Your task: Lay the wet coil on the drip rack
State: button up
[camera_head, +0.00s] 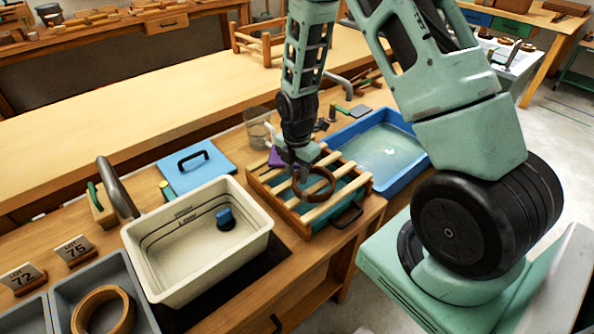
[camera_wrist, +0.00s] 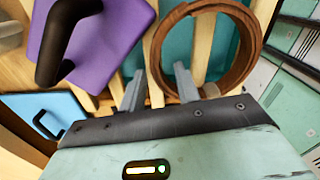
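The wet coil (camera_head: 317,185), a dark brown bark ring, lies on or just above the pale slats of the drip rack (camera_head: 265,191); any small gap beneath is hard to tell. My gripper (camera_head: 298,174) points down at the coil's left edge. In the wrist view, the fingers of my gripper (camera_wrist: 160,72) stand apart with the wall of the coil (camera_wrist: 250,45) between them, one finger inside the ring and one outside. Some room shows between the fingers and the wall, so it looks open. The rack's slats (camera_wrist: 203,60) show through the ring.
A cream basin (camera_head: 185,275) with a dark blue object in it stands left of the rack. A blue tray (camera_head: 420,168) of water is to its right. A blue lid (camera_head: 205,176), a purple board (camera_wrist: 110,45) and a grey tray (camera_head: 70,290) holding a lighter ring (camera_head: 80,315) are nearby.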

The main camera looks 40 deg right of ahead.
notch_tip(320, 180, up, 12)
jog(key=s+a+r+m, duration=0.3)
jog(key=s+a, duration=0.2)
jog(key=a, duration=0.4)
jog(key=s+a+r+m, duration=0.3)
jog(key=s+a, duration=0.2)
jog(key=a, duration=0.3)
jog(key=s+a+r+m, duration=0.1)
jog(key=s+a+m, duration=0.2)
jog(key=s, duration=0.3)
jog(key=s+a+r+m, duration=0.1)
jog(key=s+a+m, duration=0.2)
jog(key=s, duration=0.4)
jog(key=shift+s+a+r+m+y+b, duration=0.15)
jog(key=shift+a+r+m+y+b, duration=0.15)
jog(key=shift+a+m+b, duration=0.1)
